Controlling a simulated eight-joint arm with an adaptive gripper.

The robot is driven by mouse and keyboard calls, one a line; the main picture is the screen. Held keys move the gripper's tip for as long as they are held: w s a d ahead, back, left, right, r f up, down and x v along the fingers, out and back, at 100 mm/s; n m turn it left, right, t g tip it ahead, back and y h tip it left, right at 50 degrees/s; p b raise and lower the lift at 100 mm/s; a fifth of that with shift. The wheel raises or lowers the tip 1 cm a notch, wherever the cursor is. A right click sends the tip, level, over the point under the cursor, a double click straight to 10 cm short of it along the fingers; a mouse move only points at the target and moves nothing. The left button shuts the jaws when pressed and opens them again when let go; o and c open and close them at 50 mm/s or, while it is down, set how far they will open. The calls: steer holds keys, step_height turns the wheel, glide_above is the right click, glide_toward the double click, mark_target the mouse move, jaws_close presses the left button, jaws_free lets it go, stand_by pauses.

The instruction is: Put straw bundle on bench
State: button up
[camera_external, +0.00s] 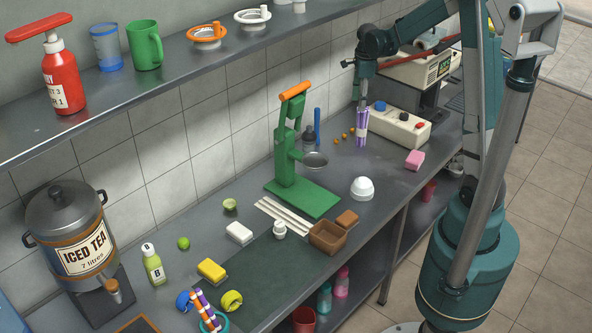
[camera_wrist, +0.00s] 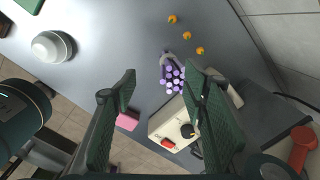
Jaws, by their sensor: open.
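A straw bundle (camera_external: 361,128) of purple and white straws stands upright at the far part of the grey bench (camera_external: 345,165), left of a cream box. In the wrist view the bundle (camera_wrist: 172,77) shows end-on, between my two fingers and beyond them. My gripper (camera_external: 362,99) points down right over the bundle's top, fingers apart; the wrist view shows the open fingers (camera_wrist: 162,82) with a gap around the straws. I cannot tell whether the fingers touch the straws or what holds the bundle's base.
The cream box (camera_external: 400,127) with knobs stands close right of the bundle. Small orange balls (camera_external: 344,136) lie to its left. A green press (camera_external: 295,165), a white bowl (camera_external: 362,188) and a pink sponge (camera_external: 415,159) are nearby. Striped straws (camera_external: 207,311) stand at the front left.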

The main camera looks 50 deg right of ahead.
steer(key=s+a+r+n+t, duration=0.2)
steer(key=s+a+r+n, duration=0.35)
steer(key=a, duration=0.35)
steer(key=s+a+r+n+t, duration=0.1)
steer(key=s+a+r+n, duration=0.3)
steer(key=a+r+n, duration=0.35)
steer(key=s+a+r+n+t, duration=0.1)
steer(key=s+a+n+t, duration=0.2)
steer(key=s+a+n, duration=1.1)
steer(key=shift+s+r+t, duration=0.2)
steer(key=shift+s+t, duration=0.1)
steer(key=shift+s, duration=0.65)
